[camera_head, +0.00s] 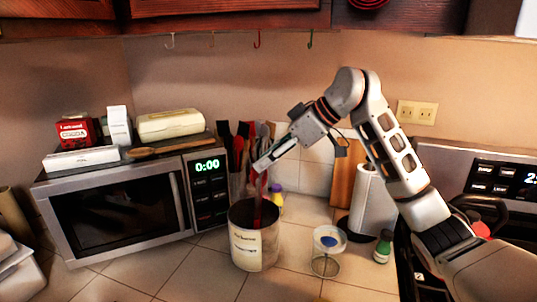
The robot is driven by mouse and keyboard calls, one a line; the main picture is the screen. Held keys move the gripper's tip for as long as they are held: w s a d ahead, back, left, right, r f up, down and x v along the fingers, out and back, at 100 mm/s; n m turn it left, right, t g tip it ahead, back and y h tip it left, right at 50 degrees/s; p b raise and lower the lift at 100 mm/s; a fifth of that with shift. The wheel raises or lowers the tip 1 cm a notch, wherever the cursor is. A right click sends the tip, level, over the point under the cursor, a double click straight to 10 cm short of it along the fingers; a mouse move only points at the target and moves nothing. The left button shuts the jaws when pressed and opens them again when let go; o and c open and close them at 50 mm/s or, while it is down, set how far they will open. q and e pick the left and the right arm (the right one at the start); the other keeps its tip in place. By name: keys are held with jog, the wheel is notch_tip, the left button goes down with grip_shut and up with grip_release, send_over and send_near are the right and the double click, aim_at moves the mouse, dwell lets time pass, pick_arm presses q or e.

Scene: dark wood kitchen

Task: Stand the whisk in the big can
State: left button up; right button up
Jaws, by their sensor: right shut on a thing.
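The big can (254,247) is a pale, open metal can with a label, upright on the tiled counter in front of the microwave's right end. My right gripper (260,164) is above the can, reaching in from the right, and is shut on the red whisk (257,211). The whisk hangs nearly upright below the fingers, its lower part inside the can's mouth. Its lower end is hidden by the can wall, so I cannot tell if it touches the bottom. My left gripper is not in view.
A microwave (115,212) with boxes on top stands left. Utensils (243,145) stand behind the can. A clear glass-like container (326,262), a green-capped bottle (383,246) and a paper towel roll (369,202) stand to the right, near the stove (500,205).

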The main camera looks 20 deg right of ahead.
aim_at(261, 182)
notch_tip(261, 182, down, 2)
jog(key=shift+a+f+b, duration=0.1)
jog(key=shift+b, duration=0.35)
jog(key=shift+f, duration=0.25)
jog(key=shift+w+a+f+b, duration=0.1)
jog(key=shift+f+b, duration=0.4)
jog(key=shift+f, duration=0.35)
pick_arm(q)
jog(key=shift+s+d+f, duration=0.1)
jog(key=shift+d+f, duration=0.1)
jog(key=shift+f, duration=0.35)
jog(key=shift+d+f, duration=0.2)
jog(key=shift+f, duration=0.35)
pick_arm(e)
jog(key=shift+f, duration=0.75)
pick_arm(q)
jog(key=shift+b, duration=0.3)
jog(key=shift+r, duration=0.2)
pick_arm(e)
jog(key=o, duration=1.2)
